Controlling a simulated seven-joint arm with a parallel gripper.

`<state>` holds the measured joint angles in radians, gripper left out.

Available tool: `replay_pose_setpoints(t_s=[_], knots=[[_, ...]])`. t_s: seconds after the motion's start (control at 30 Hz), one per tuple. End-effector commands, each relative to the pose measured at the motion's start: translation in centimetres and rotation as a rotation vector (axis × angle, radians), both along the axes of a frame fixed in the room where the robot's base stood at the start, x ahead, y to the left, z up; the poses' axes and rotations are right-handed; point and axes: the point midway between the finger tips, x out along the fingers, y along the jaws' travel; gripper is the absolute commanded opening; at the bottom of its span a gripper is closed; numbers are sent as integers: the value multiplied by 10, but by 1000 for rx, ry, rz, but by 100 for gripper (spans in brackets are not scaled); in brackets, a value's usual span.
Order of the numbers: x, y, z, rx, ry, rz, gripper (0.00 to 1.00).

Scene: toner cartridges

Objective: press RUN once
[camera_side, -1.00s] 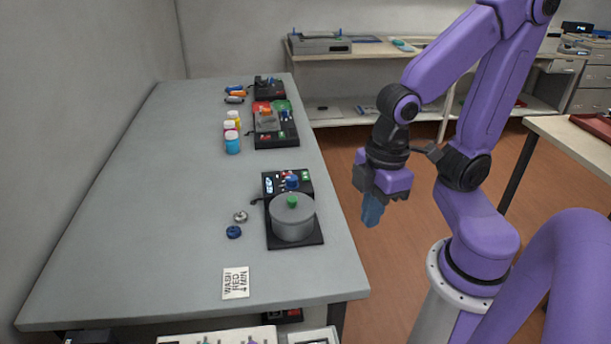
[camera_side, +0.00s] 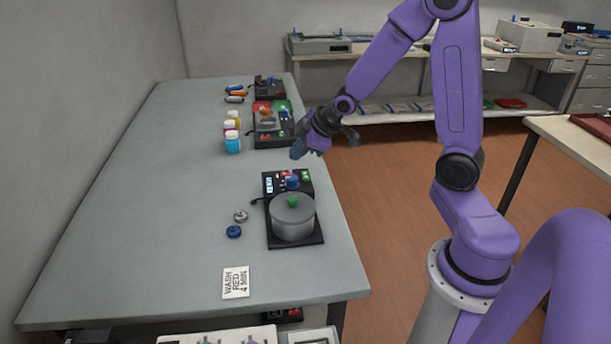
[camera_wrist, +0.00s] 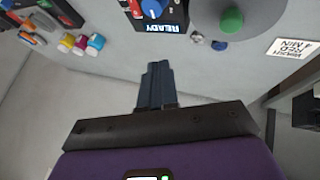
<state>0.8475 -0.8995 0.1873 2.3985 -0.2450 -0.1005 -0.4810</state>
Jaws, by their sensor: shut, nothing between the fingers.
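The machine with a grey round drum (camera_side: 292,218) and a green knob stands on the table near its right edge. Its control panel (camera_side: 288,184) has a small display, a blue knob (camera_side: 292,181), and red and green buttons; the green button (camera_side: 306,176) is at the panel's right, its label too small to read. My gripper (camera_side: 297,152) is shut and empty, above and behind the panel in the side view. Its blue fingers (camera_wrist: 156,85) point toward the panel in the wrist view.
Several bottles (camera_side: 232,143) and a second device (camera_side: 272,125) stand farther back. A silver cap (camera_side: 240,216) and a blue cap (camera_side: 234,232) lie left of the drum. The table's left half is clear.

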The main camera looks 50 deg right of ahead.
Motion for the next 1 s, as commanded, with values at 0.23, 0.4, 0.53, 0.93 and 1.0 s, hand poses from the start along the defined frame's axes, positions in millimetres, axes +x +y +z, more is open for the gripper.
replay_pose_setpoints(t_s=[0.23, 0.4, 0.53, 0.93, 1.0], knots=[[24, -61, -6, -40, -106, -63, 0], [29, -80, -7, -56, -141, -80, 0], [30, -84, -7, -60, -148, -82, 0], [30, -83, -11, -59, -145, -82, 0], [30, -82, -17, -57, -144, -81, 0]])
